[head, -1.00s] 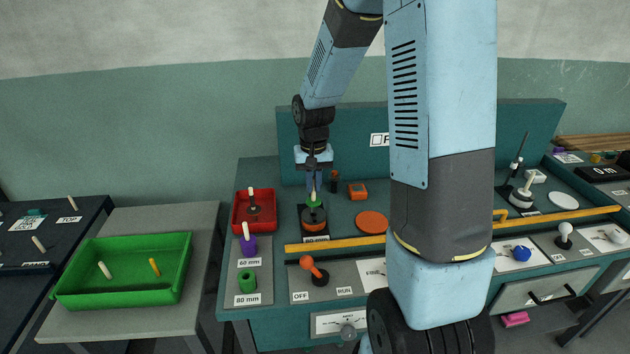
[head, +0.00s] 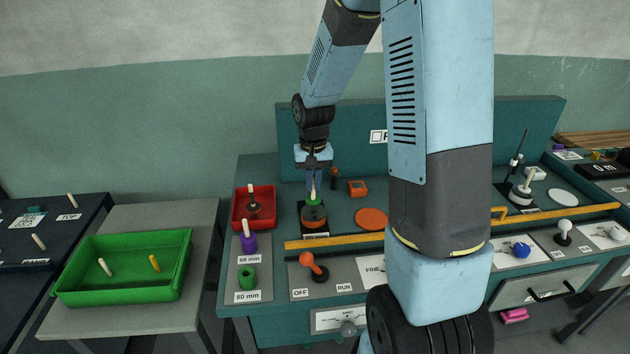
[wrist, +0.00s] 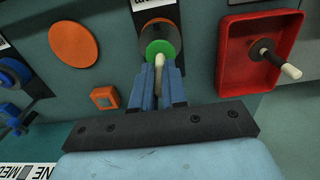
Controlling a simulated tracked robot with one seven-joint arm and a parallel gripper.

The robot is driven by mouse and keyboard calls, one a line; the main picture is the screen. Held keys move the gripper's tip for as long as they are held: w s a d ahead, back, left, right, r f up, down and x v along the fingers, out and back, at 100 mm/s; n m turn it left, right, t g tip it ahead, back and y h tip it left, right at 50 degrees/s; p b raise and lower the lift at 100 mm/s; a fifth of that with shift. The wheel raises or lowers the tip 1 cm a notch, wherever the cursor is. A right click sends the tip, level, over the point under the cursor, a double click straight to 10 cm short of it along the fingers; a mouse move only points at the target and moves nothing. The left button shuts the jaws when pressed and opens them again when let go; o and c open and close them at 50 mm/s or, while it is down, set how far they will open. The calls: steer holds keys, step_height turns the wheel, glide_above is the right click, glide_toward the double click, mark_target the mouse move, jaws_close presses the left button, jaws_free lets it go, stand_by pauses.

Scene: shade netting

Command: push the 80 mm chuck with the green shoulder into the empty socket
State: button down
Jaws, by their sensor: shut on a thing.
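The chuck with the green shoulder (head: 313,197) has a cream stem. My gripper (head: 313,184) is shut on that stem, with the chuck below the fingers. In the wrist view the green shoulder (wrist: 160,48) lies just beyond my fingertips (wrist: 160,72). Directly under the chuck is a round orange-topped fixture (head: 313,215) on a black base, which also shows in the wrist view (wrist: 158,23). The chuck's lower end is hidden, so I cannot tell whether it is inside the fixture. A green holder (head: 247,280) with a dark opening stands empty by the 80 mm label.
A purple holder (head: 248,243) by the 60 mm label carries a cream-stemmed piece. A red tray (head: 237,216) with a black-collared piece stands left of the fixture. A yellow rail (head: 345,241) runs in front. An orange disc (head: 371,219) and small orange box (head: 357,188) are at the right.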

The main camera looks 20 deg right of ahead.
mark_target(314, 200)
steer(key=shift+f, duration=1.8)
stand_by(1.3)
steer(key=c, duration=1.1)
jaws_free()
step_height(314, 200, up, 13)
steer(key=shift+f, duration=0.2)
steer(key=shift+r, duration=0.55)
steer(key=shift+s+r, duration=0.1)
steer(key=shift+r, duration=0.1)
steer(key=s+r+t, duration=0.2)
steer(key=s+r, duration=0.2)
steer(key=s, duration=0.3)
steer(key=s+r+n+t, duration=0.1)
steer(key=s+r, duration=0.4)
steer(key=s, duration=0.3)
steer(key=s+r+n+t, duration=0.1)
steer(key=s+r, duration=0.3)
steer(key=s, duration=0.4)
steer(key=shift+s+d+r+t, duration=0.3)
steer(key=shift+r+t, duration=0.1)
steer(key=shift+t, duration=0.4)
